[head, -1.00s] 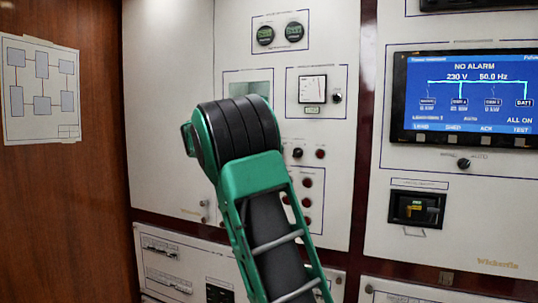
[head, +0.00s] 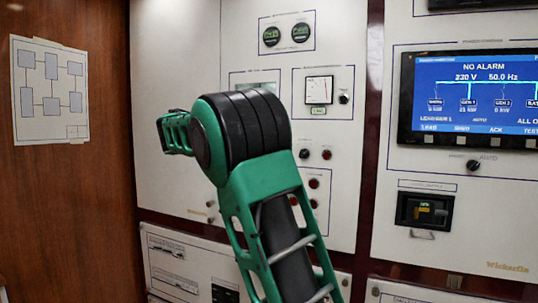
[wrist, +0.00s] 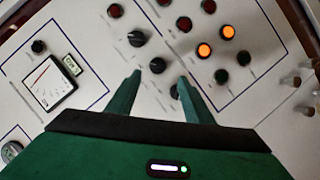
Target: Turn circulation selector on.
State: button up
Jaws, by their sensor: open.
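In the wrist view my gripper (wrist: 160,80) is open in front of the white panel, its two green fingers apart and empty. A black rotary knob (wrist: 157,65) shows between and just beyond the fingertips. A second black knob (wrist: 137,38) lies above it. Another black knob (wrist: 175,91) is partly hidden by the right finger. The labels are too small to read, so I cannot tell which knob is the circulation selector. I cannot tell whether a finger touches the panel.
In the wrist view, two lit orange lamps (wrist: 204,50) (wrist: 227,31) and several dark red and green ones are near the knobs. An analog meter (wrist: 48,83) is at left. The head view shows a blue screen (head: 475,95) at right and a paper diagram (head: 50,90) at left.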

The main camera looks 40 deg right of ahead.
jog(key=shift+v, duration=1.15)
jog(key=s+d+f+y, duration=0.1)
jog(key=s+f+y, duration=0.2)
jog(key=s+f, duration=0.45)
jog(key=s+d+f+y, duration=0.1)
jog(key=s+f+y, duration=0.3)
jog(key=f, duration=0.6)
jog(key=s+a+f+g+y, duration=0.1)
jog(key=s+a+f+y, duration=0.3)
jog(key=s+a+f, duration=0.4)
jog(key=s+a+f+n+y, duration=0.1)
jog(key=s+a+f+y, duration=0.2)
jog(key=s+a+f, duration=0.6)
jog(key=s+a, duration=0.5)
jog(key=s, duration=0.2)
jog(key=shift+s+g+y, duration=0.35)
jog(key=shift+g+y, duration=0.05)
